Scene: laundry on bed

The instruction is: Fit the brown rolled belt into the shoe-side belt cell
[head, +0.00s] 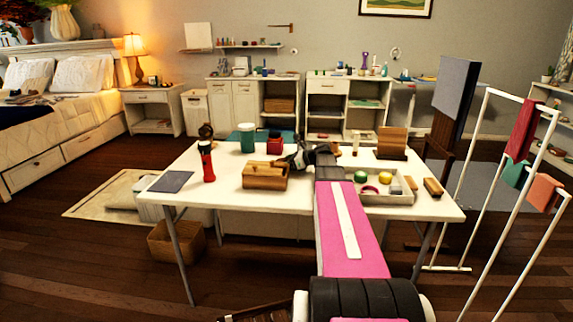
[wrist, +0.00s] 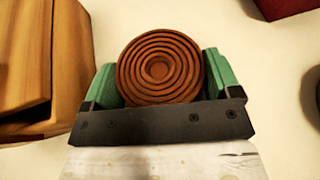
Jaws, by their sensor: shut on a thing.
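The brown rolled belt (wrist: 160,68) shows in the wrist view as a round coil with concentric rings. My gripper (wrist: 158,85) is shut on it, with a green pad touching each side. In the head view my gripper (head: 297,159) is over the white table, just behind and right of a wooden box (head: 265,183); the belt is too small or hidden to make out there. The wooden box also shows at the left in the wrist view (wrist: 45,60), apart from the belt. I cannot tell which opening is the shoe-side belt cell.
On the white table (head: 225,205) stand a red bottle (head: 208,163), a teal cup (head: 247,139) and a red box (head: 274,145). A white tray (head: 390,199) with small coloured items lies right of my arm. A wooden holder (head: 391,143) stands behind it.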

